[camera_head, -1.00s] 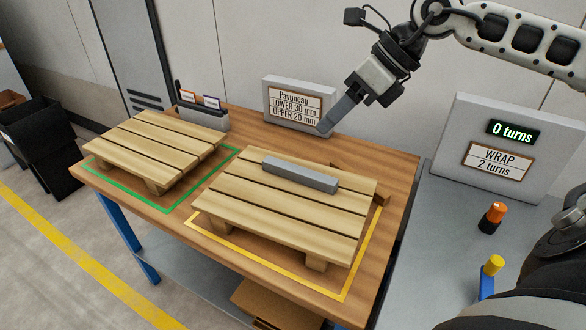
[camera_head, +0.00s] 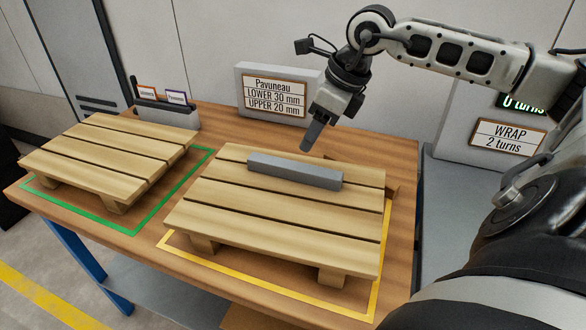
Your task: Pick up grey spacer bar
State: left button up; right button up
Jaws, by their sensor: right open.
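The grey spacer bar (camera_head: 294,171) lies flat on the right wooden pallet (camera_head: 270,224), across its upper slats. My right gripper (camera_head: 308,146) hangs just above and behind the bar's right half, pointing down, apart from it and empty. From this angle its two fingers overlap, so the gap between them is hidden. My left gripper is not in view.
A second pallet (camera_head: 110,152) stands in a green outline at the left of the wooden table (camera_head: 404,190). A sign (camera_head: 275,95) and a card holder (camera_head: 166,116) stand at the table's back. A wrap sign (camera_head: 505,138) stands at right.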

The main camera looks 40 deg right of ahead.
aim_at(295, 165)
jog(key=x, duration=0.9)
jog(key=shift+p, duration=0.3)
jog(key=c, duration=1.1)
